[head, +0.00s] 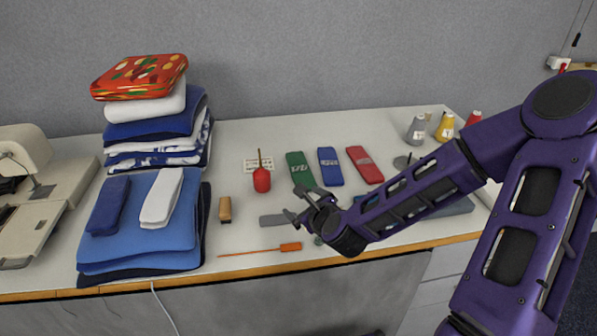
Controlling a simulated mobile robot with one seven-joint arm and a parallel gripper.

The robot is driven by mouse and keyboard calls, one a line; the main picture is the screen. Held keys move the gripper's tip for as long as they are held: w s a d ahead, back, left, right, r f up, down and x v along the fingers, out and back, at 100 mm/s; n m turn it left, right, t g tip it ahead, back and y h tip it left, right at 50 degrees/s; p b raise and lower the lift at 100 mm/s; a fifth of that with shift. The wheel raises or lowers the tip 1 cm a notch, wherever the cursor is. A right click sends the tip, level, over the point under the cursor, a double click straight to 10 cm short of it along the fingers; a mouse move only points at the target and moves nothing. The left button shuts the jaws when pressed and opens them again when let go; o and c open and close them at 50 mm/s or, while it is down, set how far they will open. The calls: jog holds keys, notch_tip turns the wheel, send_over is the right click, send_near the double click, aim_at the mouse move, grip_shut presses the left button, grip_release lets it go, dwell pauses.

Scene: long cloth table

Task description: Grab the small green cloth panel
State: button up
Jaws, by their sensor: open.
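The small green cloth panel (299,168) lies flat on the white table, with pale markings on it. It is the left one in a row with a blue panel (330,167) and a red panel (364,164). My gripper (290,205) is open and empty, in front of the green panel in the picture and apart from it. The green panel's near end is close to the fingers in the picture. I cannot tell the gripper's height above the table.
A red bottle (262,179) with a thin spout stands left of the green panel. A grey flat piece (272,220) and an orange-handled tool (290,247) lie near the gripper. Folded cloth stacks (150,250) fill the left; thread cones (445,128) stand at right.

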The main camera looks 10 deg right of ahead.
jog(key=d+m, duration=0.1)
jog(key=m, duration=0.1)
jog(key=w+d+m+h, duration=0.1)
jog(key=d+m, duration=0.1)
jog(key=d+r+m+t, duration=0.1)
jog(key=m, duration=0.1)
jog(key=shift+w+d+b, duration=0.15)
jog(key=shift+w+b, duration=0.1)
jog(key=shift+b, duration=0.15)
jog(key=b, duration=0.2)
send_near(302, 172)
jog(key=x, duration=0.2)
jog(key=shift+w+f, duration=0.2)
jog(key=shift+f, duration=0.15)
jog(key=shift+r+x, duration=0.2)
jog(key=shift+x, duration=2.6)
jog(key=c, duration=1.2)
